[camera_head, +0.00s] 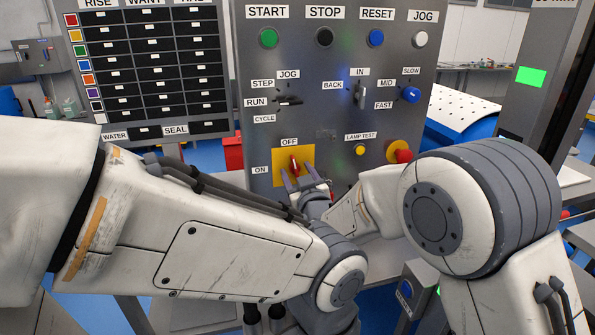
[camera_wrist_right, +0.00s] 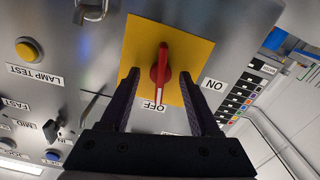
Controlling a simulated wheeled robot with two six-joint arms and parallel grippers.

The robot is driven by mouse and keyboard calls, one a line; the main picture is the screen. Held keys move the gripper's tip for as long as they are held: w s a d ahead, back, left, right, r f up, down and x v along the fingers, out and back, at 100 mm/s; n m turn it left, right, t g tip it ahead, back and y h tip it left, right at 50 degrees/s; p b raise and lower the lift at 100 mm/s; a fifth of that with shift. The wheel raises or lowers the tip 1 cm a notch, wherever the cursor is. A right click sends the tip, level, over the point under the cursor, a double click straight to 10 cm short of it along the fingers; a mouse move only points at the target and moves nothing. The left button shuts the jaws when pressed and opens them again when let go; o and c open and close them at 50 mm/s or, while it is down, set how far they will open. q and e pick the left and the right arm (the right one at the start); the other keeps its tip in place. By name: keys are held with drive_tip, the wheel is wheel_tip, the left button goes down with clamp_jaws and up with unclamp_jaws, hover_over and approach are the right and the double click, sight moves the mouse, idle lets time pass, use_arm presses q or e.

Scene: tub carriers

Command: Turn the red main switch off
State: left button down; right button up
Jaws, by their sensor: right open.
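The red main switch (camera_head: 293,163) is a red handle on a yellow plate (camera_head: 307,153) low on the grey control panel. OFF is printed above the plate and ON to its left. In the right wrist view, which is turned over, the handle (camera_wrist_right: 162,62) stands nearly upright on the yellow plate (camera_wrist_right: 195,47), and its white-marked end points at the OFF label. My right gripper (camera_head: 298,176) is at the plate; in its wrist view the open fingers (camera_wrist_right: 159,75) stand on either side of the handle, with gaps showing. My left gripper is not in view.
A yellow lamp test button (camera_head: 360,151) and a red mushroom button (camera_head: 400,152) lie right of the switch. Selector knobs, including the run selector (camera_head: 288,100), and a row of push buttons are above. My left arm crosses the foreground below the panel.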

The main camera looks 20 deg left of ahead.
drive_tip(key=shift+c, duration=0.3)
clamp_jaws()
drive_tip(key=b, duration=0.1)
drive_tip(key=m+b, duration=0.1)
drive_tip(key=shift+f+m+b, duration=0.25)
drive_tip(key=shift+m+b, duration=0.05)
drive_tip(key=shift+r+m+b, duration=0.15)
drive_tip(key=shift+m+b, duration=0.25)
drive_tip(key=shift+r, duration=0.1)
drive_tip(key=shift+o, duration=0.3)
unclamp_jaws()
drive_tip(key=shift+s, duration=0.1)
